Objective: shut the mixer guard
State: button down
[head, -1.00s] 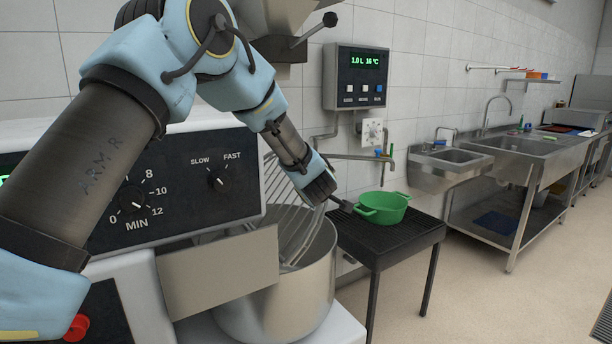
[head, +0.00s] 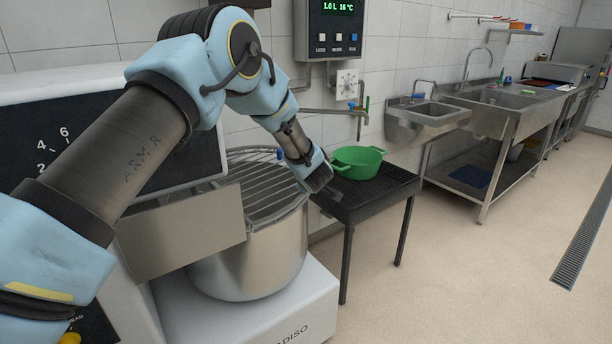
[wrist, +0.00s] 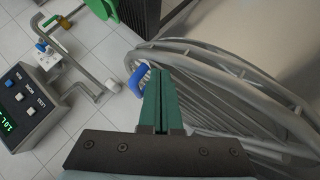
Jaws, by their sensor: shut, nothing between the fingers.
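The mixer guard (head: 265,180) is a grey wire grille. In the head view it lies low and nearly flat over the steel mixer bowl (head: 258,255). Whether it rests fully on the rim I cannot tell. In the wrist view its curved bars (wrist: 225,90) fill the right side, with a blue piece (wrist: 138,80) at their edge. My gripper (head: 326,192) is at the right side of the guard, just above the bowl's right edge. Its green fingers (wrist: 163,90) are shut and empty, close beside the bars; contact is not clear.
A green pot (head: 358,161) stands on a black slatted stand (head: 375,190) just right of my gripper. A water meter panel (head: 335,30) and pipes are on the wall behind. Steel sinks (head: 425,118) stand further right. The floor at right is clear.

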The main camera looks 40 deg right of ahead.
jog(key=shift+d+f+b, duration=0.15)
jog(key=shift+f+b, duration=0.35)
jog(key=shift+f, duration=0.5)
jog(key=shift+d+f+b, duration=0.15)
jog(key=shift+f+b, duration=0.3)
jog(key=shift+f, duration=0.5)
jog(key=shift+s+r, duration=0.1)
